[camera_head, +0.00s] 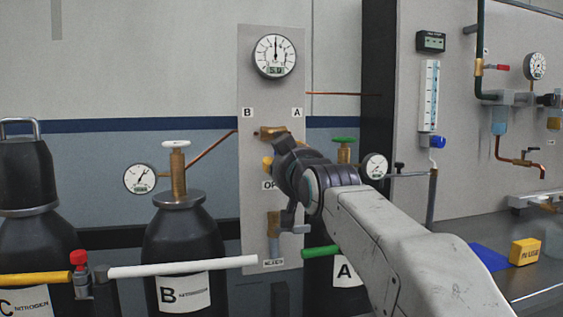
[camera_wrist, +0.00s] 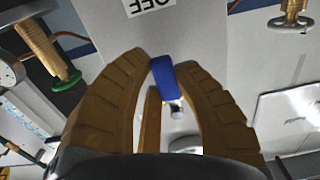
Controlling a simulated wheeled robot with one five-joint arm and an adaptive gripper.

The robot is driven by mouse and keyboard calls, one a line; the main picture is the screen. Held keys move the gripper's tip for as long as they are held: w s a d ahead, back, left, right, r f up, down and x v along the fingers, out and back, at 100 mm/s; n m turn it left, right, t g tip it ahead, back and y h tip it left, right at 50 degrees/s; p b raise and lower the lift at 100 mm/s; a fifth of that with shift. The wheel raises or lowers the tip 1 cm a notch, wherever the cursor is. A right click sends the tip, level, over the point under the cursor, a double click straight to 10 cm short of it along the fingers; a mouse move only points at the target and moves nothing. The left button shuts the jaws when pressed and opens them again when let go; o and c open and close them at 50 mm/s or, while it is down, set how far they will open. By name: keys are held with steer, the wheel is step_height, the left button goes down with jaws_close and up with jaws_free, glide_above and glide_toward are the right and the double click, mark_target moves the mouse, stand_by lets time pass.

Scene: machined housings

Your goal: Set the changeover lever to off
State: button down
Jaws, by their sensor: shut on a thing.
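My gripper (camera_wrist: 166,66) is shut on this handle. In the head view my gripper (camera_head: 272,149) is in front of the grey panel (camera_head: 256,90), below the B and A labels, and it hides the lever. The OFF label (camera_wrist: 150,5) is upside down at the top of the wrist view. In the head view this label (camera_head: 267,184) is partly covered by my gripper, so the lever's exact angle cannot be told.
A round gauge (camera_head: 274,55) tops the panel. Black cylinder B (camera_head: 183,240) with a brass valve stands left; cylinder A (camera_head: 345,270) is partly hidden by my arm. A brass fitting (camera_head: 274,225) with a grey handle is lower on the panel. A yellow block (camera_head: 524,252) lies right.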

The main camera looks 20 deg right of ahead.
steer(key=c, duration=1.3)
jaws_free()
steer(key=shift+w+d+f, duration=0.1)
steer(key=shift+f, duration=0.1)
steer(key=o, duration=0.4)
steer(key=shift+r, duration=0.1)
steer(key=s, duration=1.2)
steer(key=shift+p, duration=0.4)
steer(key=s+f+g+p, duration=0.3)
steer(key=s+g+p, duration=0.2)
steer(key=s+p, duration=0.3)
steer(key=s+f+g+p, duration=0.3)
steer(key=s+p, duration=0.4)
steer(key=p, duration=0.5)
steer(key=s+f+g+p, duration=0.3)
steer(key=s+g+p, duration=0.3)
steer(key=s+p, duration=0.2)
steer(key=shift+s+d+f+g+p, duration=0.2)
steer(key=shift+s+g+p, duration=0.1)
steer(key=shift+p, duration=0.7)
